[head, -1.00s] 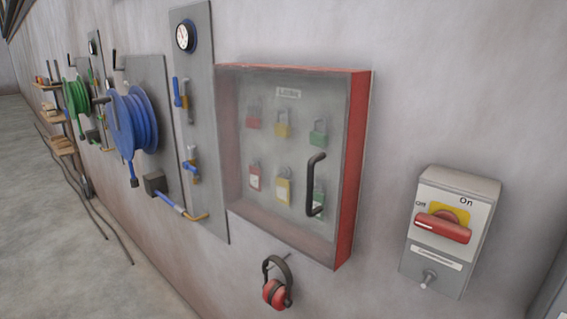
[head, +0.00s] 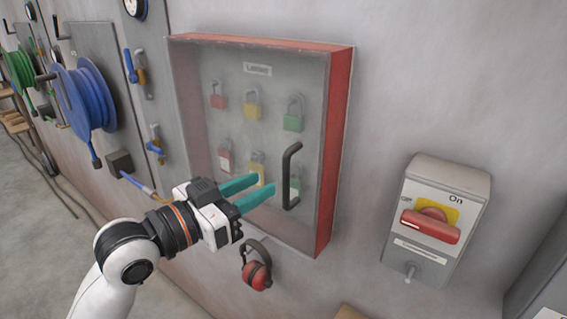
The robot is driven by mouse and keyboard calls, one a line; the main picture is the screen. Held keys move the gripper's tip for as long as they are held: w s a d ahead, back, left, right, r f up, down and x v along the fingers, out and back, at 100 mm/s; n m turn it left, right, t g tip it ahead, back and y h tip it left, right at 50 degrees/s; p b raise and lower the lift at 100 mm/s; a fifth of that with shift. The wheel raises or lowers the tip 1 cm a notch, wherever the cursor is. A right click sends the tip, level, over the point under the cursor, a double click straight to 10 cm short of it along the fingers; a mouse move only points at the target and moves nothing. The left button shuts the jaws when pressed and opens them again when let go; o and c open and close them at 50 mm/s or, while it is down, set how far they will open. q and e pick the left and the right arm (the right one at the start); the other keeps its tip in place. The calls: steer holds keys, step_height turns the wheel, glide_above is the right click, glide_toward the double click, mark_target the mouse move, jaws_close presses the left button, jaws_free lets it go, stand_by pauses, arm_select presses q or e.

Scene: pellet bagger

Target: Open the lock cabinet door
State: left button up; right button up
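The lock cabinet (head: 327,150) is a red box on the wall with a clear door (head: 232,115). The door is shut. Several red, yellow and green padlocks hang inside, seen through it. A black bar handle (head: 291,176) stands upright on the door's lower right. My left gripper (head: 256,188) is in front of the lower part of the door, to the left of the handle. Its two teal fingers are apart with nothing between them, and they point right toward the handle. The fingers hide part of the lower padlocks. My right gripper is not in view.
Red ear muffs (head: 257,272) hang just below the cabinet, close to my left gripper. A grey switch box (head: 436,222) with a red rotary handle is on the wall to the right. A blue hose reel (head: 84,101) is to the left. The wall between cabinet and switch is bare.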

mark_target(283, 174)
arm_select(q)
steer(key=p+x, duration=0.2)
steer(key=x, duration=0.5)
steer(key=shift+w+d, duration=0.15)
jaws_close()
steer(key=shift+f, duration=0.1)
